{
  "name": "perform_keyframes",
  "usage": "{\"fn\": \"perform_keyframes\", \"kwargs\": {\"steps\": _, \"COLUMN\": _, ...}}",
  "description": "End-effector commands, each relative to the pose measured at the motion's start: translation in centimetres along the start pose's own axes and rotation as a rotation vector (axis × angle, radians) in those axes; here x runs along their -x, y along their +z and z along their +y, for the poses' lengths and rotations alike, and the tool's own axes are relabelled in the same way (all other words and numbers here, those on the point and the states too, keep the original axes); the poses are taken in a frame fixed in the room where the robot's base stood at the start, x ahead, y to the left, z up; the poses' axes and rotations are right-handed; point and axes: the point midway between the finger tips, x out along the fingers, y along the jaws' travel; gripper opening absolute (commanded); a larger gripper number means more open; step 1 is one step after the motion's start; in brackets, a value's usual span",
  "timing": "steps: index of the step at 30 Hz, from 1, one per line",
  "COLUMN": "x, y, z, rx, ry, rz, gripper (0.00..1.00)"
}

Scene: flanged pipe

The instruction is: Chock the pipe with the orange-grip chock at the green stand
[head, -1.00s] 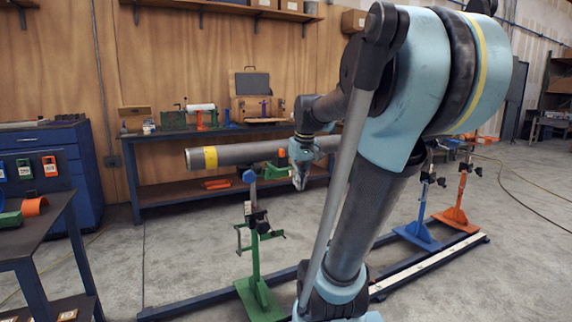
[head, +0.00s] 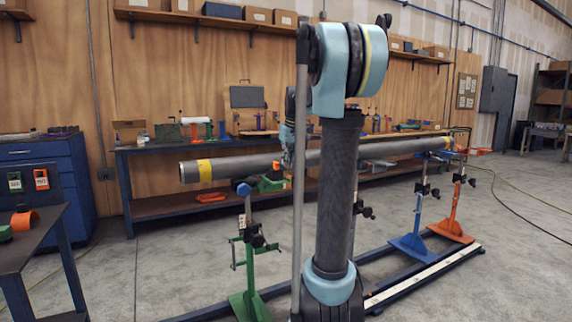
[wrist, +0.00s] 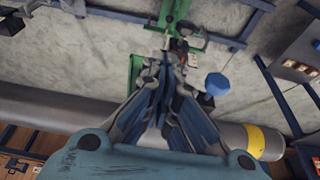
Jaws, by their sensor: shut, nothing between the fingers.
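The grey pipe (head: 230,168) with a yellow band lies across the stands in the head view. Its banded end also shows in the wrist view (wrist: 236,136). The green stand (head: 249,265) stands near that end, with a blue knob (head: 243,189) on it. A small orange part (head: 277,166) shows by a green piece (head: 269,184) at the pipe; I cannot tell if this is the orange-grip chock. My gripper (head: 287,162) is by the pipe, right of these parts. In the wrist view its fingers (wrist: 172,62) are shut and empty, above the green stand's area (wrist: 174,12).
A blue stand (head: 413,243) and an orange stand (head: 453,218) stand farther right along a floor rail (head: 424,276). A workbench (head: 130,160) runs behind the pipe. A side table (head: 40,247) at left holds an orange curved piece (head: 24,219). Floor is clear at right.

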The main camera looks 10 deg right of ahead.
Motion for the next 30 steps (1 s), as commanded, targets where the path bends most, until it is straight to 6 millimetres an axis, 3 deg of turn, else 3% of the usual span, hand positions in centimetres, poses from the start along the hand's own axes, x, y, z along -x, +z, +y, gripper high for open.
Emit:
{"fn": "perform_keyframes", "kwargs": {"steps": 13, "x": -7.8, "y": 0.0, "z": -0.1, "rx": 0.001, "ry": 0.0, "rz": 0.0, "gripper": 0.0}}
{"fn": "perform_keyframes", "kwargs": {"steps": 21, "x": -8.4, "y": -3.0, "z": 0.0, "rx": 0.001, "ry": 0.0, "rz": 0.0, "gripper": 0.0}}
{"fn": "perform_keyframes", "kwargs": {"steps": 30, "x": -8.7, "y": -3.8, "z": -0.1, "rx": 0.0, "ry": 0.0, "rz": 0.0, "gripper": 0.0}}
